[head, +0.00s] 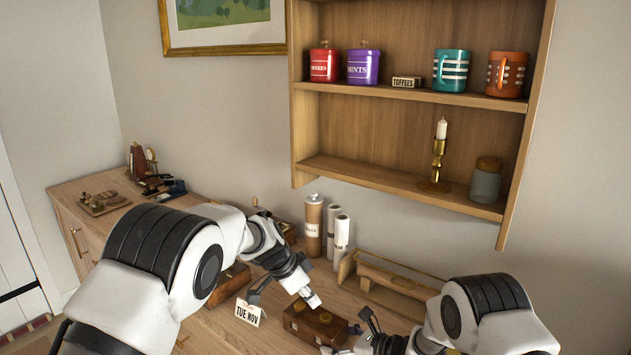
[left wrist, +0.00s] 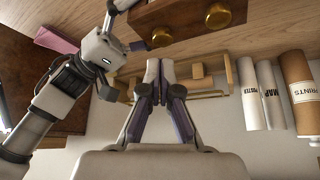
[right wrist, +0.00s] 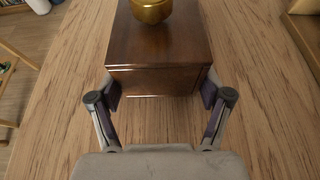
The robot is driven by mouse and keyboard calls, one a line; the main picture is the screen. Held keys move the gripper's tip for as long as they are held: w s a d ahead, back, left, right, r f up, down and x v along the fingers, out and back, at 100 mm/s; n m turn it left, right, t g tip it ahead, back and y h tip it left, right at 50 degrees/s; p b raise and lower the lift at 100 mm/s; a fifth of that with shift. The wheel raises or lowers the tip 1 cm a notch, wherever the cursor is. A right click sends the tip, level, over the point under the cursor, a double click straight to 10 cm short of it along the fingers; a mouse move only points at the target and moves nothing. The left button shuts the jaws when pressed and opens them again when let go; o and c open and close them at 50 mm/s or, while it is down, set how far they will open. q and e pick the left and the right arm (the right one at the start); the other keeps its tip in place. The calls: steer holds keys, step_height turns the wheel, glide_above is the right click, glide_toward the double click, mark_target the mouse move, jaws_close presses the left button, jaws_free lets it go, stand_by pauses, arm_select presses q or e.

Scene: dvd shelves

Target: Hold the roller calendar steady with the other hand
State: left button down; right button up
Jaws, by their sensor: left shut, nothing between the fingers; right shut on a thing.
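The roller calendar is a dark wooden box (head: 305,328) with brass knobs on top, on the table at the lower middle of the head view. My right gripper (head: 352,334) is shut on its right end. In the right wrist view its fingers (right wrist: 160,92) lie on either side of the box (right wrist: 165,55), under one brass knob. My left gripper (head: 314,301) is shut and empty, above the box near its back side. In the left wrist view its closed fingertips (left wrist: 158,72) appear just below a knob (left wrist: 161,36). The box's front is partly cropped or hidden.
A card reading TUE NOV (head: 249,313) stands left of the box. Rolled tubes (head: 313,230) stand behind it, and a wooden rack (head: 375,277) lies behind to the right. A wall shelf (head: 400,190) hangs above. Bare table shows around the box in the right wrist view.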

arm_select(q)
steer(key=f, duration=0.4)
steer(key=w+f, duration=0.1)
steer(key=f, duration=0.1)
steer(key=shift+w+a+f, duration=0.1)
steer(key=shift+a+f, duration=0.1)
steer(key=shift+f, duration=0.1)
steer(key=shift+d, duration=0.25)
stand_by(0.4)
